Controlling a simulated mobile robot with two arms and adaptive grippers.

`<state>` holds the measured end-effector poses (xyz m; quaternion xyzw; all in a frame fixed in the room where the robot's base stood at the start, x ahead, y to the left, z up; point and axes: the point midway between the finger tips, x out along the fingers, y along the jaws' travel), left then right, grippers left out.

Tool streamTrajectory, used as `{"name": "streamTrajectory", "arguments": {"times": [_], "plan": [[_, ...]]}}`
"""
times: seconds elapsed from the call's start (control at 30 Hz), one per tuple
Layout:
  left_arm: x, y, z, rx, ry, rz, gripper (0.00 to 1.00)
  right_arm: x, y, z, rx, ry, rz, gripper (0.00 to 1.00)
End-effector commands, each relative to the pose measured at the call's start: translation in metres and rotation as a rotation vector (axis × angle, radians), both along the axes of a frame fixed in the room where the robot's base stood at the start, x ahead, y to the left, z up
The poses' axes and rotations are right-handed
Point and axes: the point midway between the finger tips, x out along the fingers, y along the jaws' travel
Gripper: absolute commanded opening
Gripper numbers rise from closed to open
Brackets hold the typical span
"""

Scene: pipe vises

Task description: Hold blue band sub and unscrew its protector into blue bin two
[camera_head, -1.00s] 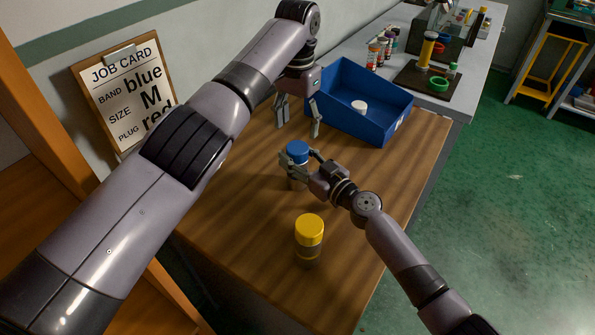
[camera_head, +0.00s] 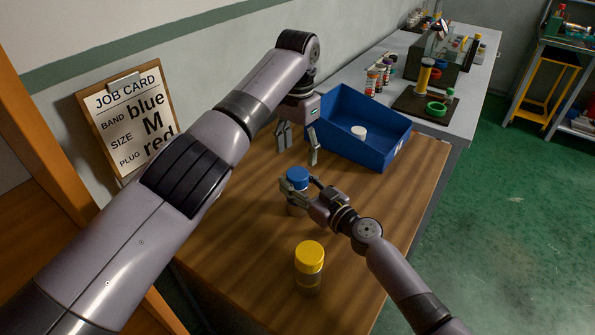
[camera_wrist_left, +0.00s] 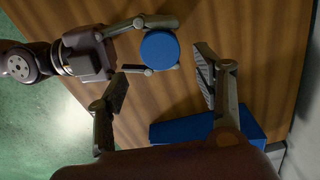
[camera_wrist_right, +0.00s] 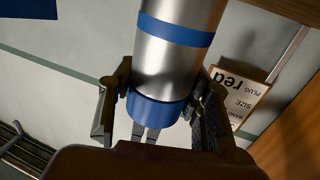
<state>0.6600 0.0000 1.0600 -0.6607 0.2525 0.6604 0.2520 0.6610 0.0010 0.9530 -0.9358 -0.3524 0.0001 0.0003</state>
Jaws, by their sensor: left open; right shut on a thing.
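The blue band sub is a silver cylinder (camera_wrist_right: 165,65) with a blue band and a blue protector (camera_head: 298,175) on its top end. My right gripper (camera_head: 300,191) is shut on the sub, its fingers around the upper body near the protector. The sub stands upright; I cannot tell whether its base touches the table. My left gripper (camera_head: 297,157) is open and empty above and just behind the protector. In the left wrist view the protector (camera_wrist_left: 160,50) lies between the left fingers in the picture, apart from them. The blue bin (camera_head: 345,152) stands behind on the table.
A white cap (camera_head: 358,132) lies in the bin. A cylinder with a yellow cap (camera_head: 309,254) stands at the front of the wooden table (camera_head: 235,240). The job card (camera_head: 130,115) is at left, reading blue, M, red. A grey bench (camera_head: 410,45) with parts is beyond.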

Motion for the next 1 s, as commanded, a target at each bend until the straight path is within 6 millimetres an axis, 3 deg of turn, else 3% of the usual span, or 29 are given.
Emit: {"name": "streamTrajectory", "arguments": {"times": [0.3, 0.7, 1.0], "plan": [[0.0, 0.001, -0.006, 0.001, 0.001, -0.249, 0.62, 0.0, -0.001, 0.0, -0.002, -0.001, -0.001, 0.0], [0.0, 0.0, -0.063, 0.001, 0.002, -0.253, 0.62, 0.0, -0.001, 0.0, -0.002, -0.001, -0.001, 0.0], [0.0, 0.0, -0.081, 0.001, 0.001, -0.253, 0.62, 0.0, -0.001, 0.0, -0.002, -0.001, -0.002, 0.0]]}}
